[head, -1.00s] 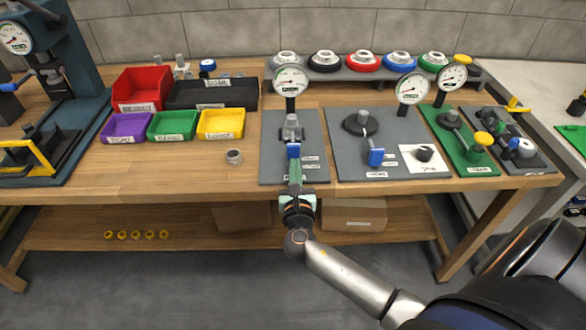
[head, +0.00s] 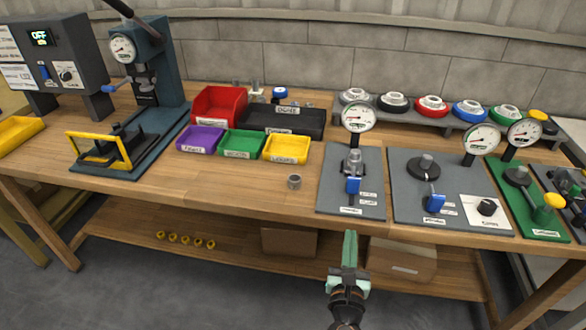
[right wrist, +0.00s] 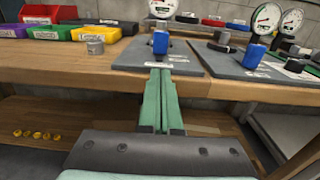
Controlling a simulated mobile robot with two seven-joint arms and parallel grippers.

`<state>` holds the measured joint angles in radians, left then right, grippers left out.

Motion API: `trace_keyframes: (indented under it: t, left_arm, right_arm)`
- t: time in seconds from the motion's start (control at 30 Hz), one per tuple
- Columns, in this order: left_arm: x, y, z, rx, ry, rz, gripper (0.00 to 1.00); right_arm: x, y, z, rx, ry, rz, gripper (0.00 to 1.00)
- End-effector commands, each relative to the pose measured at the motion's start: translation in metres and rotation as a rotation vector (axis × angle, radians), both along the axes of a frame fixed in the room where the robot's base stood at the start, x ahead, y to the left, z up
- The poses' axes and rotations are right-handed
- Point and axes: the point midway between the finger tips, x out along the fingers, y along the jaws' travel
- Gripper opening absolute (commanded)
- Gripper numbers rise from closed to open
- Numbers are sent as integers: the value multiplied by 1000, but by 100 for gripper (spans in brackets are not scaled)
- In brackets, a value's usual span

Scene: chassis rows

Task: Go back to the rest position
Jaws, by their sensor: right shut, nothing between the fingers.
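My right gripper (head: 350,240) is shut and empty. In the head view it is in front of the workbench's front edge, below the grey gauge plate (head: 335,195) with the blue lever handle (head: 353,185). In the right wrist view its green fingers (right wrist: 160,85) lie together and point at the bench, with the blue handle (right wrist: 161,43) beyond their tips. It touches nothing that I can see. My left gripper is not in view.
The wooden bench (head: 240,198) carries small bins, a press (head: 150,70) and several gauge plates. A lower shelf (head: 225,255) holds boxes and small yellow parts. Grey floor (head: 150,295) is free in front.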

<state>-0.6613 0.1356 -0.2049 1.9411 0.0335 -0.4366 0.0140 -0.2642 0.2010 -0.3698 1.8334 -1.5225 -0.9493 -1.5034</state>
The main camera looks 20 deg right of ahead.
Motion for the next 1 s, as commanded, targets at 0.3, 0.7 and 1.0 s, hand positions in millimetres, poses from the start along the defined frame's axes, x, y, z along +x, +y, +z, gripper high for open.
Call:
trace_keyframes:
  t: [0.3,0.7,1.0]
  left_arm:
    - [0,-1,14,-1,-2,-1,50]
    - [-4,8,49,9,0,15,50]
    - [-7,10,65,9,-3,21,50]
  right_arm:
    - [-13,5,-32,333,19,12,0]
    - [-103,76,-113,1881,-109,-406,0]
    - [-143,110,-103,2610,-379,-928,0]
